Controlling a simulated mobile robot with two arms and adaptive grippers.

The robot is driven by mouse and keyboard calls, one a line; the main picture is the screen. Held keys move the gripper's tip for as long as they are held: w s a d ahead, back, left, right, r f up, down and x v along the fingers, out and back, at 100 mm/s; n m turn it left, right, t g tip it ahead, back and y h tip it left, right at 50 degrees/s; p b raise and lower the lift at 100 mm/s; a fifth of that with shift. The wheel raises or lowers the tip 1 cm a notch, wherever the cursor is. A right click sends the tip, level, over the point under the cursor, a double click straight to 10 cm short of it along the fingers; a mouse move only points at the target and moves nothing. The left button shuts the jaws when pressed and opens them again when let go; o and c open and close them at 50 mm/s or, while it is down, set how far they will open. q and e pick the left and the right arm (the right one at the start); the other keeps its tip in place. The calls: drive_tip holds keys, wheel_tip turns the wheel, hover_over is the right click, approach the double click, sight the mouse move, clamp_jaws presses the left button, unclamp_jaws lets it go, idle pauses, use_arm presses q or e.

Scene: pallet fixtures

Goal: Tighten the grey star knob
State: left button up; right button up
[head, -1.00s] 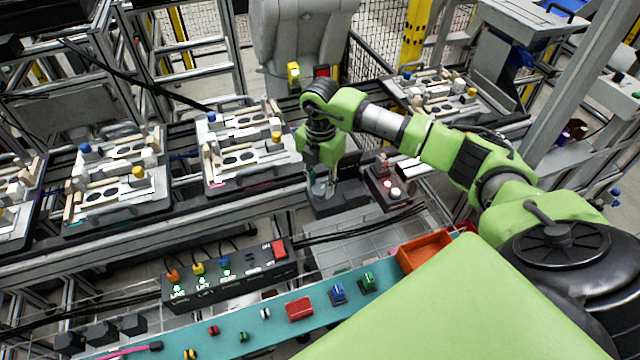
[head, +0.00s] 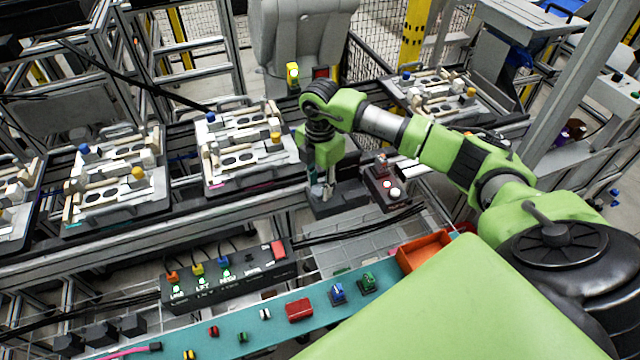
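I cannot make out a grey star knob in the head view; it may be hidden by my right gripper or too small to tell. My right gripper (head: 324,192) points down beside the conveyor, at a dark grey block (head: 345,203). Its fingers are small and partly merge with what is behind them, so I cannot tell whether they are open or touching anything. The nearest pallet fixture (head: 245,180) is just left of the gripper and carries blue and yellow knobs. My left gripper is not in view.
Another pallet fixture (head: 112,195) stands further left on the conveyor, and one (head: 440,92) stands behind my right arm. A control box (head: 388,190) is right of the gripper. A button panel (head: 240,285), a teal shelf (head: 270,318) and an orange tray (head: 424,252) are in front.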

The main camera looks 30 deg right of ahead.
sight(321, 189)
drive_tip(key=shift+o, duration=0.7)
drive_tip(key=shift+r, duration=0.1)
drive_tip(key=shift+r, duration=0.15)
wheel_tip(321, 189, up, 12)
drive_tip(key=shift+f, duration=0.2)
